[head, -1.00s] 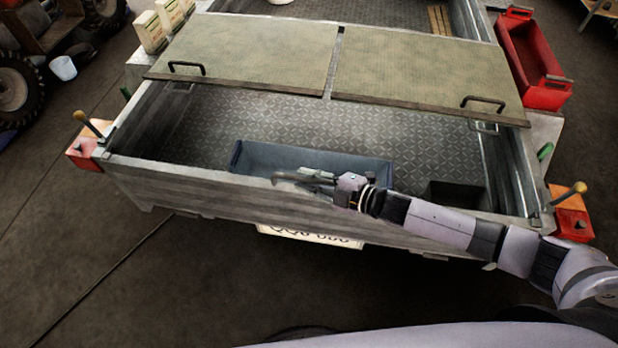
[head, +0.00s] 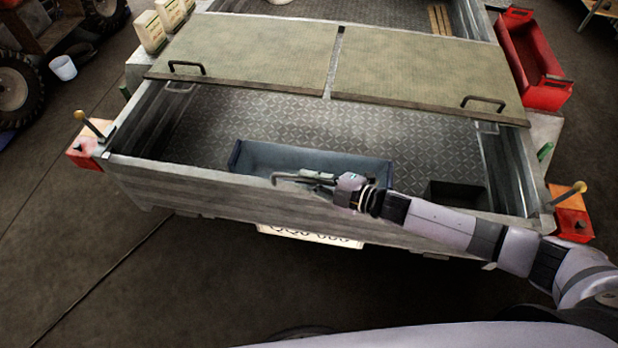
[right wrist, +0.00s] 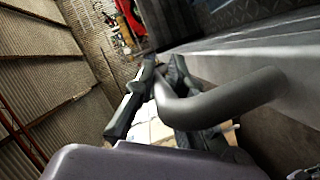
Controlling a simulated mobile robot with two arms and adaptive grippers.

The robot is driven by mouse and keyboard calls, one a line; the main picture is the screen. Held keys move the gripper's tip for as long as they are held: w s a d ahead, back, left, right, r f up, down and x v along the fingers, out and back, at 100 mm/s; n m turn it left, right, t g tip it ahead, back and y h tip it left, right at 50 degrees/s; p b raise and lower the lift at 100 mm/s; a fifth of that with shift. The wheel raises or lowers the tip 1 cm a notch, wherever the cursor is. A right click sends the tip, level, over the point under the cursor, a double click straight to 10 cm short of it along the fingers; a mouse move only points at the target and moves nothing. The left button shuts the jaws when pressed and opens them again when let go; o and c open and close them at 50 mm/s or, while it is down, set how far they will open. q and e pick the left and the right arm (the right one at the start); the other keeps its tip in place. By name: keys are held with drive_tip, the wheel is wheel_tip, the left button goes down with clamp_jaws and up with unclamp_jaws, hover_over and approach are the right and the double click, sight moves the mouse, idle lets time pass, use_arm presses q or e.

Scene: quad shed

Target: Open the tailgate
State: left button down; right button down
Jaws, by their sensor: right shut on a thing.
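The tailgate (head: 220,200) is the grey plank-like panel across the near end of the trailer. It stands upright or nearly so, and its lower edge is above the number plate (head: 310,236). A grey bent bar handle (head: 282,178) shows at its top middle. My right gripper (head: 312,178) is shut on this handle. In the right wrist view the thick curved handle (right wrist: 225,100) runs between the gripper's fingers (right wrist: 152,88). Yellow-knobbed levers stand at the left corner (head: 82,118) and right corner (head: 578,188). My left gripper is out of view.
A blue tray (head: 255,155) and a dark box (head: 455,195) lie on the trailer bed behind the tailgate. Two covers with handles (head: 240,50) lie farther in. A red bin (head: 525,65) stands at the right. The floor (head: 80,270) in front at left is clear.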

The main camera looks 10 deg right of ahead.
drive_tip(key=s+a+f+n+b, duration=0.1)
drive_tip(key=s+a+f+b, duration=0.1)
drive_tip(key=s, duration=0.6)
drive_tip(key=s+a+f+n+t+b, duration=0.1)
drive_tip(key=s+a+f+n+b, duration=0.1)
drive_tip(key=s, duration=0.7)
drive_tip(key=shift+a+f+t+y, duration=0.3)
drive_tip(key=shift+a+f, duration=0.45)
drive_tip(key=shift+f, duration=0.35)
